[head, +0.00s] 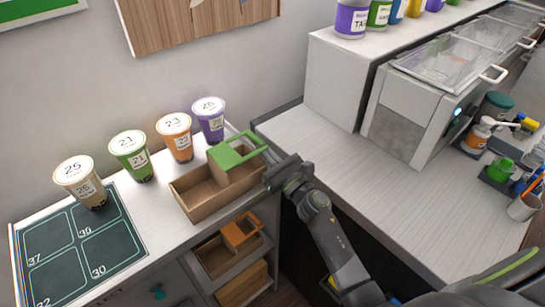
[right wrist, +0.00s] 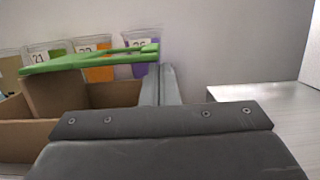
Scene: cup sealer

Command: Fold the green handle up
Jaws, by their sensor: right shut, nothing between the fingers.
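The green handle (head: 237,149) is a flat frame with an opening, on top of a brown cardboard carrier (head: 196,203) on the white counter at the left. In the right wrist view the green handle (right wrist: 85,59) lies about level above the carrier (right wrist: 95,94). My right gripper (head: 272,178) is at the carrier's right end, close to the handle's near right corner. Its fingers are shut and empty; in the right wrist view the gripper (right wrist: 165,85) stands beside the handle's right end. I cannot tell whether they touch. My left gripper is not in view.
Several sealed cups, including a green one (head: 130,155) and a purple one (head: 209,119), stand behind the carrier. A dark numbered mat (head: 75,240) lies at left. An orange-handled carrier (head: 238,236) sits on a shelf below. The right counter (head: 310,136) has free room.

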